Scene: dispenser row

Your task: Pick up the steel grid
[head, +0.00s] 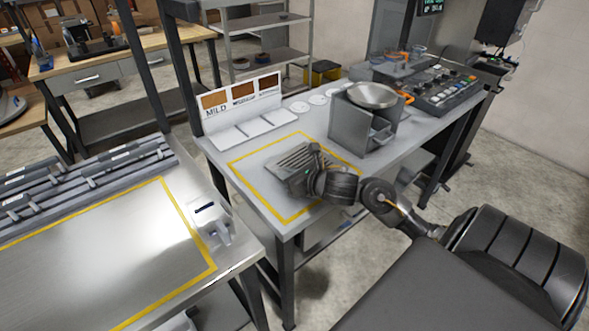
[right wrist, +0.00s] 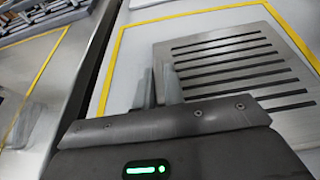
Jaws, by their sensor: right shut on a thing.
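The steel grid (right wrist: 232,65) is a flat brushed metal plate with several dark parallel slots. In the head view the grid (head: 297,158) is over the area framed by yellow tape on the grey table. My right gripper (right wrist: 162,88) is shut on the grid's near left edge in the right wrist view. In the head view the right gripper (head: 306,176) covers part of the grid. I cannot tell whether the grid touches the table. My left gripper is not in view.
A grey machine with a round pan (head: 371,96) stands right of the taped area. A sign (head: 241,98) with brown samples stands behind it. A second metal-topped table (head: 110,245) is at the left, across a narrow gap.

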